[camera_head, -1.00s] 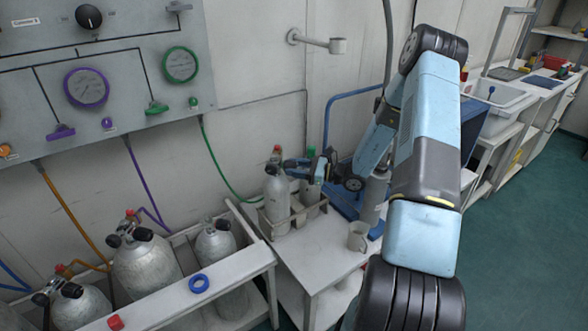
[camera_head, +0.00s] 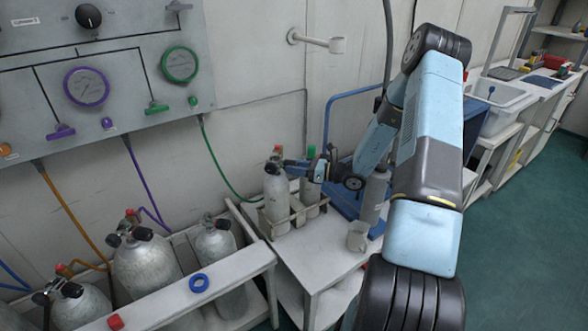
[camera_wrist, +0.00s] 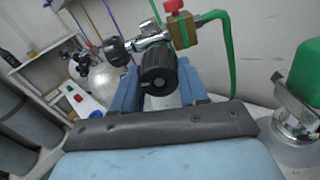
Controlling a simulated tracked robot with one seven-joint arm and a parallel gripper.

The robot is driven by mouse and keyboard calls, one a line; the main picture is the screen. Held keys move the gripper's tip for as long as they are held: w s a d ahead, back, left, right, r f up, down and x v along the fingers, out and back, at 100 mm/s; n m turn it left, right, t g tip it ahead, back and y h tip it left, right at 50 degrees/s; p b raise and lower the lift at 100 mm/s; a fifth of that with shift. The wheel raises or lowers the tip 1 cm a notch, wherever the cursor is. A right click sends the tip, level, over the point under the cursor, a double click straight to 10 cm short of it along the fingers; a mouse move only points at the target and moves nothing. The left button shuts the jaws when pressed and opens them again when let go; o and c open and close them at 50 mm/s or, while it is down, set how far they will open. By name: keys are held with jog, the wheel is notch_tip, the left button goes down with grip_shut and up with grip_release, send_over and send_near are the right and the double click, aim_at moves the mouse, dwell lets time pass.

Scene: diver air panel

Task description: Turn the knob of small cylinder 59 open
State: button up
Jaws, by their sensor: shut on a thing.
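A small grey cylinder (camera_head: 277,200) stands upright in a low rack on the white table in the head view. Its number cannot be read. In the wrist view, its black knob (camera_wrist: 158,72) sits between the blue fingers of my gripper (camera_wrist: 158,88). My gripper is shut on this knob. A chrome valve, a brass block (camera_wrist: 182,31) with a red knob (camera_wrist: 173,6), and a green hose (camera_wrist: 218,50) show just beyond it. In the head view, my gripper (camera_head: 286,163) reaches the cylinder's top from the right and partly hides the valve.
A second cylinder with a green top (camera_head: 311,153) stands close on the right; its green cap (camera_wrist: 306,72) shows in the wrist view. A mug (camera_head: 357,237) and a grey cylinder (camera_head: 374,196) stand farther right. Larger cylinders (camera_head: 146,268) fill a rack at left.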

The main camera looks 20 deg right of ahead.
jog(key=o, duration=1.1)
jog(key=shift+c, duration=0.2)
jog(key=shift+d, duration=0.15)
jog(key=v, duration=1.3)
jog(key=shift+s+d, duration=0.15)
jog(key=shift+d, duration=0.1)
jog(key=shift+f, duration=0.1)
